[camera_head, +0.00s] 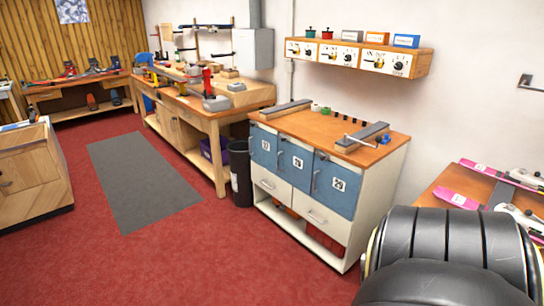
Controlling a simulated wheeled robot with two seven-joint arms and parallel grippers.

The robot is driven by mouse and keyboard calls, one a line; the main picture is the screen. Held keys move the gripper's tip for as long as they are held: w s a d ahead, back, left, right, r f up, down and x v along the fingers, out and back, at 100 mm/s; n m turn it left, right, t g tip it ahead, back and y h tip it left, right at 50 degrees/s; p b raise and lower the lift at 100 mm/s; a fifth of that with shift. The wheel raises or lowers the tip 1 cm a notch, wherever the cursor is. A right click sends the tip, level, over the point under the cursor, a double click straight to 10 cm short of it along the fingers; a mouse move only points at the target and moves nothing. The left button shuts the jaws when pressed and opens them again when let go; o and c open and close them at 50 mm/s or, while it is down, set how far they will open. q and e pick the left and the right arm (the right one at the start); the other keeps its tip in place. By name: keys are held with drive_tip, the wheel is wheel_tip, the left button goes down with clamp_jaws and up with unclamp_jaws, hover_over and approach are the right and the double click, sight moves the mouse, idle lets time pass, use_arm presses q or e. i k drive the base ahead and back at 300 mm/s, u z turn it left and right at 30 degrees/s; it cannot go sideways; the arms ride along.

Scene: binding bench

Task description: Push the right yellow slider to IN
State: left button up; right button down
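A wooden wall shelf (420,64) hangs at the upper right, with white control panels (388,62) along its front. The panels carry dark knobs and small yellowish marks. These are too small to tell which is the right yellow slider or whether it stands at IN. Neither of my grippers is in view. A large black rounded part at the lower right looks like part of my own arm, and nothing shows in its grasp.
A cabinet (373,205) with blue doors and a wooden top stands below the shelf. A workbench (215,122) is left of it, with a black bin (241,178) between. A table (440,190) with pink skis is at right. Red floor (230,250) is open.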

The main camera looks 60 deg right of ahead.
sight(379, 62)
drive_tip(key=i, duration=1.15)
drive_tip(key=z, duration=2.6)
